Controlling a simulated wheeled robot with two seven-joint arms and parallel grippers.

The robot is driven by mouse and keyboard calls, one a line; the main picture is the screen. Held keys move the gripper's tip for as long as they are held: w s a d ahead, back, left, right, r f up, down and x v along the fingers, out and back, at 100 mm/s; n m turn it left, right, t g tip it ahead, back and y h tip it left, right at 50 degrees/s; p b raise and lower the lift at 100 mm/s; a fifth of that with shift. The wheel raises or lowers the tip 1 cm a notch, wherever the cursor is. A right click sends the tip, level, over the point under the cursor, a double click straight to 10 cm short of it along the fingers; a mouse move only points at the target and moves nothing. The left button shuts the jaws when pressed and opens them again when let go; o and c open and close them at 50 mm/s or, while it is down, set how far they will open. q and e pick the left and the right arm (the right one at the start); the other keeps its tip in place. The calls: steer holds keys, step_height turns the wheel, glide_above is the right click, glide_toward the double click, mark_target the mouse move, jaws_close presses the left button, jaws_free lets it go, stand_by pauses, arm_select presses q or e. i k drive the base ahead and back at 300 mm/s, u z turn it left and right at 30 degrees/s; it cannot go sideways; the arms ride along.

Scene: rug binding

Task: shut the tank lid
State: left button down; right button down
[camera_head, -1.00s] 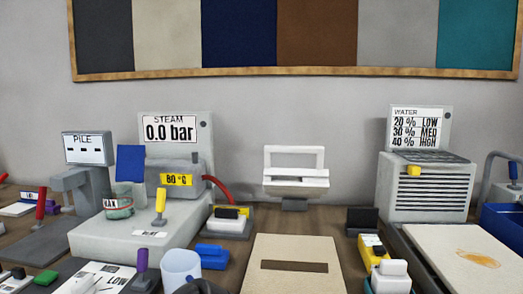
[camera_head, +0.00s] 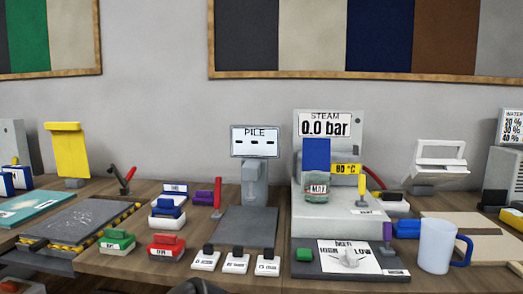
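The steam station (camera_head: 345,212) is a pale grey machine with a "0.0 bar" display, right of the picture's middle. At its front left is a small clear tank (camera_head: 316,188) with a "MAX" label. A flat blue panel (camera_head: 316,154), which looks like the tank lid, stands upright above the tank, so the lid appears open.
A yellow-handled lever (camera_head: 363,187) stands right of the tank. In front are a dial plate (camera_head: 350,257) and a white mug (camera_head: 436,246). The "PILE" gauge (camera_head: 255,142) is left, above a grey plate (camera_head: 248,226). Several coloured blocks lie farther left.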

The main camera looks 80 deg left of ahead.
mark_target(316, 151)
steer(key=k, duration=0.4)
steer(key=u, duration=1.1)
